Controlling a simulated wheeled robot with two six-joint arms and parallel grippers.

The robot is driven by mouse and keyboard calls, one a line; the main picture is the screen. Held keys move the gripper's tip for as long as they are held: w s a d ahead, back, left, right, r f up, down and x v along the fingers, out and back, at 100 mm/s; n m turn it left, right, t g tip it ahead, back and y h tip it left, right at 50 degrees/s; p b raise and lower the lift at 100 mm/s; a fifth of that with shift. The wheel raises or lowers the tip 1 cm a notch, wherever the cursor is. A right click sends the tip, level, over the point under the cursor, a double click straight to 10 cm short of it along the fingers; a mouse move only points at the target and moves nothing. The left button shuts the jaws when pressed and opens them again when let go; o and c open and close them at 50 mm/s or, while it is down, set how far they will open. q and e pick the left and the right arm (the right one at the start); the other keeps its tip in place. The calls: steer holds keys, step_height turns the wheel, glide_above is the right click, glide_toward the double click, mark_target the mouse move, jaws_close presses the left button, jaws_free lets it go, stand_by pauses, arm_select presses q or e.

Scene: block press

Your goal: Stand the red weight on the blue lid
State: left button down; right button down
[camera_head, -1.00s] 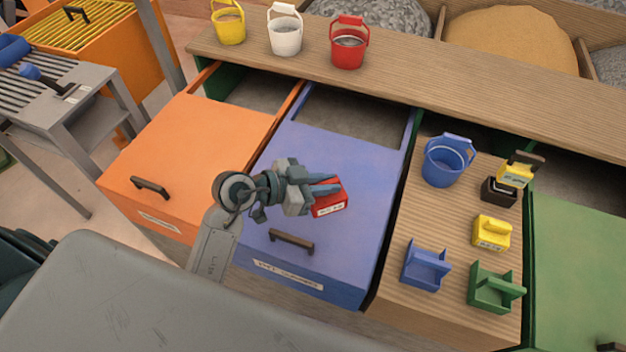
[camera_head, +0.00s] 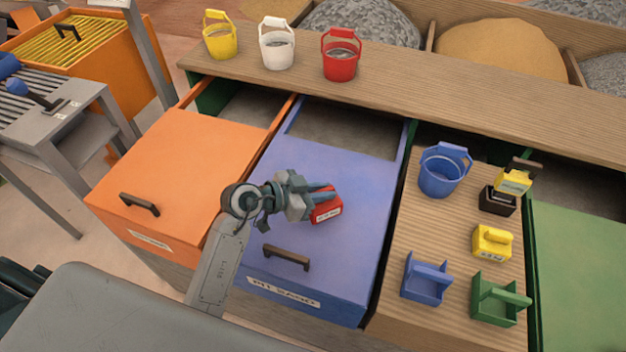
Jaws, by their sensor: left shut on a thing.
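The red weight (camera_head: 326,211) is a small red block with a white label, over the middle of the blue lid. My left gripper (camera_head: 322,196) is shut on its upper part. The blue lid (camera_head: 350,245) is a broad blue panel with a dark handle and a label at its front. I cannot tell whether the weight touches the lid or hangs just above it. The gripper hides part of the weight's top. My right gripper is not in view.
An orange lid (camera_head: 180,160) lies to the left and a green lid (camera_head: 580,270) to the right. A wooden top (camera_head: 440,225) holds a blue bucket (camera_head: 444,172), yellow weights (camera_head: 491,242), a blue carrier (camera_head: 427,280) and a green carrier (camera_head: 500,300). Several buckets stand on the rear ledge.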

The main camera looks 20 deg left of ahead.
arm_select(q)
steer(key=shift+w+a+f+p, duration=0.15)
steer(key=shift+w+a+f, duration=0.5)
steer(key=shift+w, duration=0.2)
steer(key=shift+w+a+f+p, duration=0.1)
steer(key=shift+w+a+f, duration=0.55)
steer(key=shift+w, duration=0.25)
steer(key=shift+w+a+f+p, duration=0.15)
steer(key=shift+w+a+f, duration=0.35)
steer(key=shift+w+f, duration=0.3)
steer(key=c, duration=1.4)
jaws_free()
steer(key=b+v, duration=0.1)
steer(key=v, duration=1.1)
